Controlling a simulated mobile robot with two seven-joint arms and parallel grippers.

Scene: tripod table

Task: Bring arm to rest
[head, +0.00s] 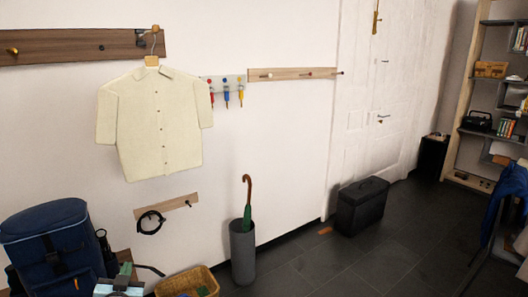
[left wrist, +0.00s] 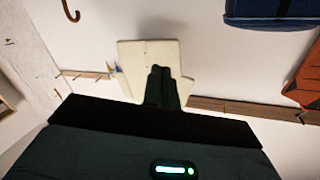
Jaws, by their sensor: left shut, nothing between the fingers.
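My left gripper (head: 125,269) shows at the bottom left of the head view, low in front of the wall and beside the navy backpack (head: 52,243). In the left wrist view its fingers (left wrist: 161,70) are together with nothing between them. Behind them in that view is the cream shirt (left wrist: 138,55). In the head view the shirt (head: 155,120) hangs on a hanger from a wooden wall rail (head: 70,46), apart from the gripper. My right gripper is not in view.
A grey umbrella stand (head: 243,255) holds an umbrella with a curved brown handle. A wicker basket (head: 190,282) is right of my left gripper. A black case (head: 362,206) stands near the white door (head: 385,90). Shelves (head: 482,110) are at right. The dark floor between is mostly clear.

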